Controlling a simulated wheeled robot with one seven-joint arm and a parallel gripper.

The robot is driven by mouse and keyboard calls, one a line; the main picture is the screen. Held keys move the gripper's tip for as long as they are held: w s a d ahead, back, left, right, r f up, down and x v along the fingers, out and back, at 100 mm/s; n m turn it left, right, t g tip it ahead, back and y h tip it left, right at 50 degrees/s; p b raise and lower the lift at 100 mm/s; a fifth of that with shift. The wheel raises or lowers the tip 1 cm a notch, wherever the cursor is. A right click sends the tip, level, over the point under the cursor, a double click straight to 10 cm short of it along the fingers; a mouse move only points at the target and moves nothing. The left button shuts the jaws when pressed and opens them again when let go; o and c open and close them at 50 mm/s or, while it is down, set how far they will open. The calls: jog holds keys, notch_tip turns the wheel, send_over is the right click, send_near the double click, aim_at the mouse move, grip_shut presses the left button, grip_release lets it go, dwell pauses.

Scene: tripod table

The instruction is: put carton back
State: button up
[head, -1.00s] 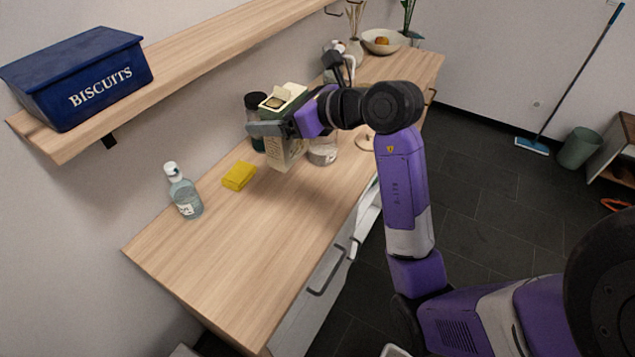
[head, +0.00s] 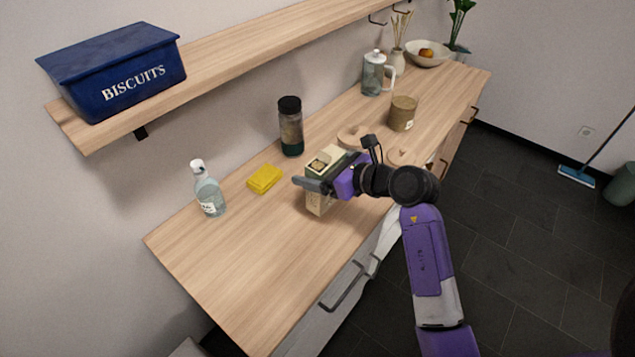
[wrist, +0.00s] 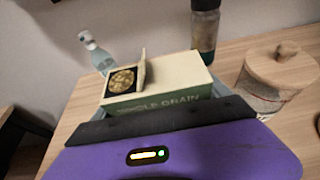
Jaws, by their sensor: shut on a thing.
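The carton (head: 318,202) is cream and green, upright, with an opening in its top that shows brown contents. My gripper (head: 322,186) is shut around the upper part of the carton. The carton is over the front middle of the wooden counter (head: 250,270). I cannot tell whether its base touches the wood.
A yellow sponge (head: 264,179) and a clear bottle (head: 209,192) are left of the carton. A dark-lidded bottle (head: 291,128) stands behind it. Wooden-lidded jars (head: 352,136), a tan canister (head: 402,113) and a glass jug (head: 375,75) are right. The counter's left front is clear.

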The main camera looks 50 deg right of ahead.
jog(key=shift+f, duration=2.4)
jog(key=shift+f, duration=0.15)
jog(key=o, duration=1.5)
jog(key=shift+o, duration=0.2)
